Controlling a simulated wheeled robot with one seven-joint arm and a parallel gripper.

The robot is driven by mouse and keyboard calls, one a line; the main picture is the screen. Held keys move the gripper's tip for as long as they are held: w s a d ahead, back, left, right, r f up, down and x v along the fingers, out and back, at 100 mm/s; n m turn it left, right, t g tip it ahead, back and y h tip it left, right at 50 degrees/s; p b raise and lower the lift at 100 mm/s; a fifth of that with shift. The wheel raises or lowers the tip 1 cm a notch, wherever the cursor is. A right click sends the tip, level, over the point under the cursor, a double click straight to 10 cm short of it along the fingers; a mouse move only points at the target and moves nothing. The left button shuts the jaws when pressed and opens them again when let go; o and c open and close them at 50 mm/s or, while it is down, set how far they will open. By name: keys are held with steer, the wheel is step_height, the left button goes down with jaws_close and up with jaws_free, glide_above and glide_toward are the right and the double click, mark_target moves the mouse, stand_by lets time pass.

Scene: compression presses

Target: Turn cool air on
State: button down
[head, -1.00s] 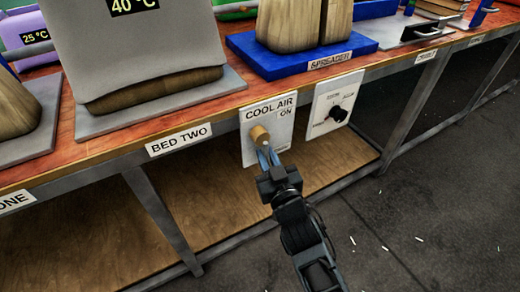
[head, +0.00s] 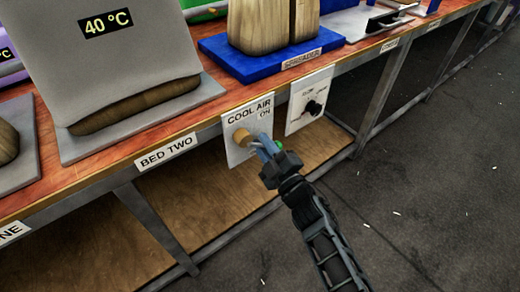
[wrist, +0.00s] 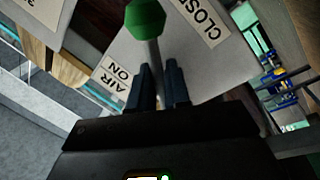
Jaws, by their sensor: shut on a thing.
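The COOL AIR panel (head: 236,154) is a pale plate on the front edge of the table. It carries a tan round valve body (head: 241,136) and an ON label (head: 265,112) at its upper right. My gripper (head: 264,148) is at the panel, just right of and below the valve body. A grey lever stem (wrist: 153,50) with a green knob (wrist: 145,17) shows between my fingers (wrist: 160,88) in the wrist view. My gripper is shut on the lever.
A second panel with a black knob (head: 314,107) is close on the right. Above are a blue spreader stand (head: 225,62) and a grey press marked 40 °C (head: 125,60). A slanted table leg (head: 160,232) stands to the left. The floor at the right is open.

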steer(key=n, duration=0.1)
steer(key=r+n+y, duration=0.1)
steer(key=n, duration=0.1)
steer(key=r+n, duration=0.1)
steer(key=n, duration=0.1)
steer(key=shift+w+d, duration=0.25)
steer(key=shift+d, duration=0.15)
steer(key=shift+r+n+g+y, duration=0.2)
steer(key=shift+r+n+y, duration=0.15)
steer(key=shift+n, duration=0.6)
steer(key=shift+r+n+g+y, duration=0.25)
steer(key=shift+r+n, duration=0.1)
steer(key=shift+n, duration=0.6)
steer(key=c, duration=1.4)
jaws_free()
steer(key=shift+o, duration=0.3)
steer(key=p+v, duration=0.1)
steer(key=v, duration=0.6)
steer(key=shift+s+d, duration=0.25)
steer(key=shift+f, duration=0.1)
